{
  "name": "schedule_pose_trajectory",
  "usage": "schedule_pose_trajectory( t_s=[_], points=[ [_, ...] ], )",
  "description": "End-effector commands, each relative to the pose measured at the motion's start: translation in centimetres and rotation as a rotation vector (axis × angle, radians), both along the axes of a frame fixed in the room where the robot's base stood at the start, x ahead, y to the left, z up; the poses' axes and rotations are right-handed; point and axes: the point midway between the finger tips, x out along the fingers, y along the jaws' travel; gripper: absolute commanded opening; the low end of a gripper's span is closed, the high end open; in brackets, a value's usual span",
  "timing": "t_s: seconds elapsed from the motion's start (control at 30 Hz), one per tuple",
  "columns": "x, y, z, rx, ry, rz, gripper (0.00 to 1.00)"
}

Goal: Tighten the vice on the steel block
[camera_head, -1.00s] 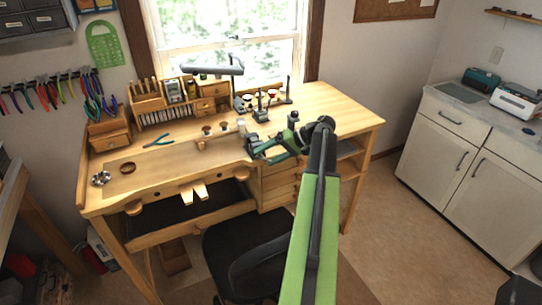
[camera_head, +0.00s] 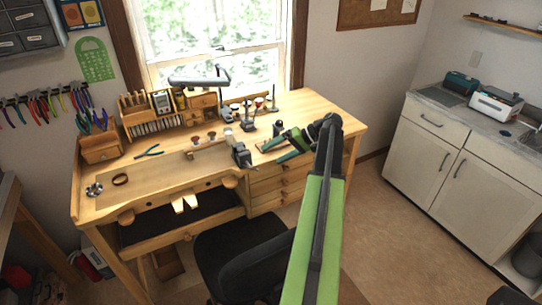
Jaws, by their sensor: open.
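The vice (camera_head: 241,156), small and dark grey, stands at the front edge of the wooden workbench (camera_head: 335,125), right of the cut-out in the edge. The steel block cannot be told apart from the vice at this size. My gripper (camera_head: 272,151) is over the right part of the bench, a short way right of the vice and apart from it. Its two dark green fingers point left toward the vice, spread with a gap between them and nothing seen held. My green arm reaches up from the bottom of the view.
A black chair (camera_head: 240,255) stands in front of the bench. A desk lamp (camera_head: 200,80) and small stands occupy the back. Blue-handled pliers (camera_head: 149,152) lie on the left. A white cabinet (camera_head: 440,150) stands at the right.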

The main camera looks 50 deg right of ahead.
Motion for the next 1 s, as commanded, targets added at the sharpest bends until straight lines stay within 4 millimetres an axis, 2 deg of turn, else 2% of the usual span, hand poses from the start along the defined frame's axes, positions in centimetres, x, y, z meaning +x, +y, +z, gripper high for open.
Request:
schedule_pose_trajectory(
  t_s=[0.03, 0.1, 0.37, 0.47, 0.53, 0.57, 0.67, 0.7, 0.77, 0.8, 0.87, 0.9, 1.0],
  points=[
    [0.1, -0.4, 1.2, 0.0, 0.001, 0.005, 0.86],
    [0.1, -0.5, 1.5, 0.001, 0.0, 0.011, 0.86],
    [-0.1, -0.6, 1.3, 0.001, 0.0, 0.012, 0.86],
    [0.2, 0.0, 1.3, -0.002, 0.008, 0.019, 0.75],
    [1.5, 2.3, 1.1, -0.013, 0.039, 0.043, 0.66],
    [2.2, 3.9, 0.9, -0.021, 0.062, 0.059, 0.62],
    [5.3, 11.4, 0.0, -0.073, 0.17, 0.138, 0.48],
    [6.3, 14.9, -0.4, -0.104, 0.219, 0.172, 0.43],
    [7.5, 20.3, -1.0, -0.164, 0.293, 0.226, 0.35],
    [7.9, 24.1, -1.4, -0.213, 0.341, 0.262, 0.3],
    [8.2, 29.5, -1.9, -0.296, 0.405, 0.315, 0.22],
    [8.0, 32.8, -2.1, -0.356, 0.441, 0.346, 0.17],
    [7.0, 40.1, -2.3, -0.512, 0.503, 0.414, 0.04]
  ],
)
